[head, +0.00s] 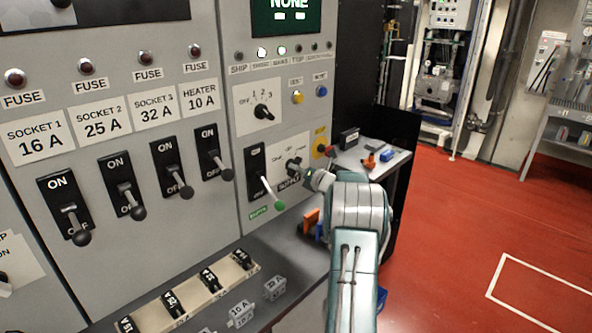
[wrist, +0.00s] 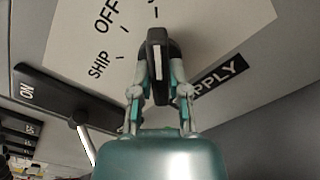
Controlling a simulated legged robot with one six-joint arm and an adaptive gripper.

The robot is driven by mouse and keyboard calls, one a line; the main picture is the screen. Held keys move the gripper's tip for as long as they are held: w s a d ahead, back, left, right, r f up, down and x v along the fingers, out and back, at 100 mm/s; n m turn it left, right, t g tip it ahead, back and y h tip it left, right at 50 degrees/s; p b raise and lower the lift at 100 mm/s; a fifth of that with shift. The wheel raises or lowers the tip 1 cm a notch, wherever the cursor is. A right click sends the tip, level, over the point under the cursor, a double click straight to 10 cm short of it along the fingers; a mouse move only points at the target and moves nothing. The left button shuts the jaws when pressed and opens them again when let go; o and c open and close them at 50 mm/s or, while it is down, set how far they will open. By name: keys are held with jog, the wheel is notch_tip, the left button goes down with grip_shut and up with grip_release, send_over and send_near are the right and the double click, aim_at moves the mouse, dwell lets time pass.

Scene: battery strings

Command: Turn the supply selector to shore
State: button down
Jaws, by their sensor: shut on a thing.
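The supply selector is a black bar-shaped knob (wrist: 157,60) on a white plate (wrist: 215,22). In the wrist view its long side runs up the picture, in line with a tick mark at the top. SHIP and OFF markings lie to its left; no SHORE marking can be read. My gripper (wrist: 158,80) is shut on the knob, one finger on each side. In the head view my gripper (head: 308,175) reaches the panel from the right, at the selector (head: 293,166). The knob is small there and its pointing direction cannot be told.
A black ON/OFF switch (head: 257,172) with a green-tipped lever (head: 279,205) stands just left of the selector. A rotary knob (head: 263,112) sits above and a yellow-backed switch (head: 322,146) to the right. A bench (head: 302,262) runs below. Red floor (head: 440,240) is open at right.

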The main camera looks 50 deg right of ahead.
jog(key=shift+r, duration=0.2)
jog(key=c, duration=0.6)
grip_release()
jog(key=shift+d, duration=0.1)
jog(key=shift+w+d+f, duration=0.1)
jog(key=shift+f, duration=0.05)
jog(key=s, duration=1.2)
jog(key=shift+f, duration=0.15)
